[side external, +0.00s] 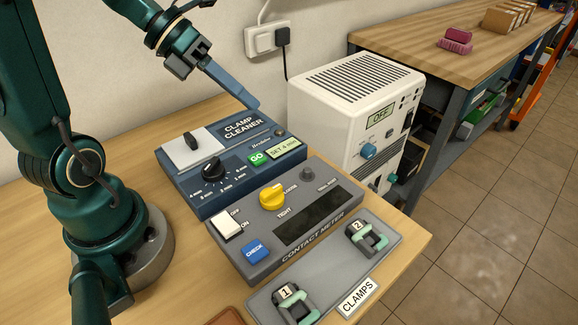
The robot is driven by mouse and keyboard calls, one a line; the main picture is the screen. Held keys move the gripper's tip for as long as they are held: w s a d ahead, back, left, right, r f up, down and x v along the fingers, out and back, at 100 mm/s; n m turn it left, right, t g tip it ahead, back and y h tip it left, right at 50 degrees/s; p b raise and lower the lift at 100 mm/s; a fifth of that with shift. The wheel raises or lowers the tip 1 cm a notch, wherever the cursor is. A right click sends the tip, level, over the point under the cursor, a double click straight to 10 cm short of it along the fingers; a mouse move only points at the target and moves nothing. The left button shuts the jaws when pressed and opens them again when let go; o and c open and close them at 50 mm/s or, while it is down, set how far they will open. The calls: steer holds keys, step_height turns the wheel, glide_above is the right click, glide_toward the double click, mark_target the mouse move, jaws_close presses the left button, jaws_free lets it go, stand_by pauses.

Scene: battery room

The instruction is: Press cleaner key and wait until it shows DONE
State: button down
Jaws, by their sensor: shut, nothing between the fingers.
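The clamp cleaner (187,182) is a dark blue box on the wooden table. Its green GO key (258,158) is on the front right of its top. A black dial (213,170) with minute marks and a white plate with a black lever (191,146) are on the same box. My gripper (254,107) is shut and empty. Its fingertips are above the back right of the cleaner, near its name label (244,126), apart from the GO key.
A grey contact meter (305,202) with a yellow knob and blue CHECK key stands in front of the cleaner. A clamps tray (358,297) holds clamps 1 and 2. A white unit (335,120) showing OFF stands to the right. A wall socket (262,41) is behind.

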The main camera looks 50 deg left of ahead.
mark_target(250, 158)
steer(key=shift+f, duration=4.4)
steer(key=shift+f, duration=0.1)
steer(key=shift+f, duration=0.3)
steer(key=shift+f, duration=0.4)
steer(key=shift+r, duration=0.85)
steer(key=shift+r, duration=2.5)
